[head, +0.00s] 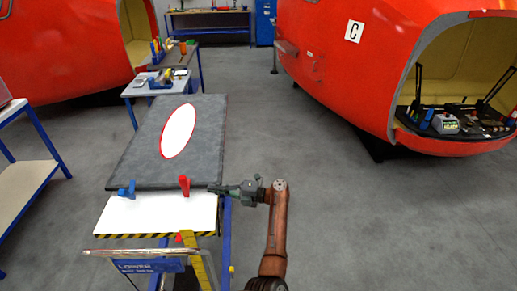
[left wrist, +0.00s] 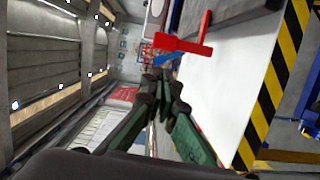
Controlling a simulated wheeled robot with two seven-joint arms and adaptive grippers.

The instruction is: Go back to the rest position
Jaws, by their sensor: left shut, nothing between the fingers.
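My left gripper (head: 214,189) is shut and empty in the head view, at the near right corner of the grey panel, just right of a red clamp (head: 184,186). Its closed green fingers (left wrist: 160,82) also show in the left wrist view, with the red clamp (left wrist: 184,44) beyond them and a blue clamp (left wrist: 164,60) behind that. The blue clamp (head: 127,190) stands at the panel's near left edge in the head view. My right gripper is in neither view.
The grey panel (head: 140,157) has a white oval with a red rim. It lies over a white tabletop (head: 155,217) with a striped near edge. A shelf rack (head: 22,180) stands left. Orange train nosecones (head: 320,60) stand behind. The floor at right is clear.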

